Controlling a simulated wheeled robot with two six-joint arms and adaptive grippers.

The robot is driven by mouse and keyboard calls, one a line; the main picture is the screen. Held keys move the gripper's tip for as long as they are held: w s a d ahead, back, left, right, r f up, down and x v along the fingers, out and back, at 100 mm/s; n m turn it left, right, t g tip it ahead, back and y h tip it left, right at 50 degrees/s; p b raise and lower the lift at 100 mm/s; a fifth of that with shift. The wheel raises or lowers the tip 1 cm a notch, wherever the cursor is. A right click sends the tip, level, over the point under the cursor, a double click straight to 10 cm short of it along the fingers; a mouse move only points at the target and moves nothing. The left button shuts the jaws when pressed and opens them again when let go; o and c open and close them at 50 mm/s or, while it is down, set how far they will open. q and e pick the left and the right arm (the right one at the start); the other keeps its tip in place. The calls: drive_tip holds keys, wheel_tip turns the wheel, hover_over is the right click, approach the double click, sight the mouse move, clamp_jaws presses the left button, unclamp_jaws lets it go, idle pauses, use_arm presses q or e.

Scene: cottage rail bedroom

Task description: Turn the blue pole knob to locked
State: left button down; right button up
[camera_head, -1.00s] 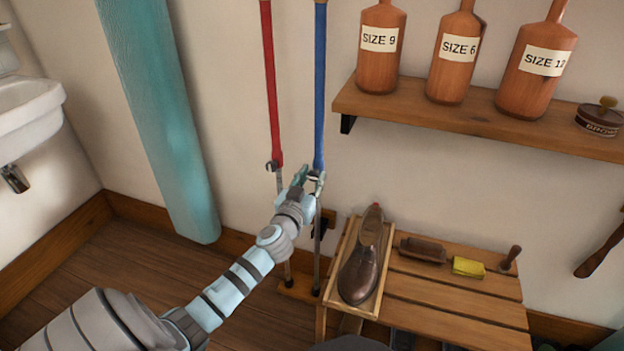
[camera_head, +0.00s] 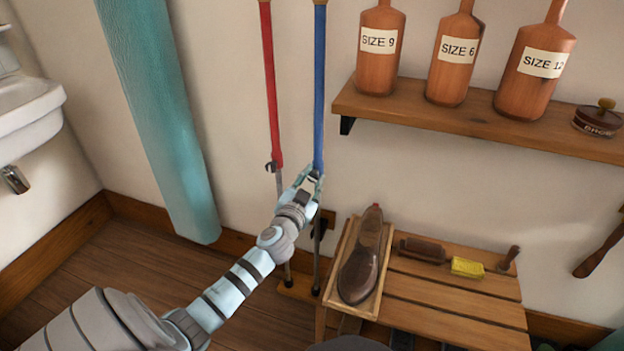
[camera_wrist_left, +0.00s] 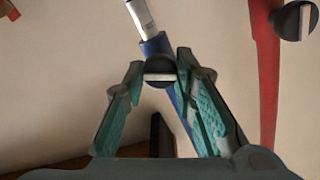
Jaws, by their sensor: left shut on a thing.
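The blue pole (camera_head: 319,90) stands upright against the wall, with a thin grey shaft below its blue sleeve. Its knob is at the lower end of the sleeve, mostly hidden by my left gripper (camera_head: 312,180) in the head view. In the left wrist view the knob (camera_wrist_left: 160,74) is a dark round cap with a pale bar lying across it, roughly level in the picture. The fingertips of my left gripper (camera_wrist_left: 160,75) are shut on it from both sides. My right gripper is not in view.
A red pole (camera_head: 270,90) stands just left, with its own knob (camera_wrist_left: 292,20), whose pale bar runs roughly upright in the wrist view. A shelf (camera_head: 440,112) with bottles is at the right. Below it, a bench (camera_head: 450,303) carries a shoe (camera_head: 360,262) and brushes.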

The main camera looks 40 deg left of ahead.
use_arm(q)
drive_tip(key=m, duration=0.4)
drive_tip(key=shift+m+p, duration=0.3)
drive_tip(key=shift+p, duration=0.05)
drive_tip(key=m, duration=0.2)
drive_tip(key=shift+d+m, duration=0.1)
drive_tip(key=shift+m, duration=0.2)
drive_tip(key=m+p, duration=0.1)
drive_tip(key=m, duration=0.2)
drive_tip(key=shift+f+m, duration=0.1)
drive_tip(key=shift+m, duration=1.5)
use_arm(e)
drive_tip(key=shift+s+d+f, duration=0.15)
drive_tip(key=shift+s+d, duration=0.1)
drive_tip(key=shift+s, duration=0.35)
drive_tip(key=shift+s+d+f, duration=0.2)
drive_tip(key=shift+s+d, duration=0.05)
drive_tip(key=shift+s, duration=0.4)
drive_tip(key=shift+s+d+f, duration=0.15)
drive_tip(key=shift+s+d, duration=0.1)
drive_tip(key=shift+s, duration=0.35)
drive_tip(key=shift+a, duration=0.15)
use_arm(q)
drive_tip(key=c, duration=1.3)
unclamp_jaws()
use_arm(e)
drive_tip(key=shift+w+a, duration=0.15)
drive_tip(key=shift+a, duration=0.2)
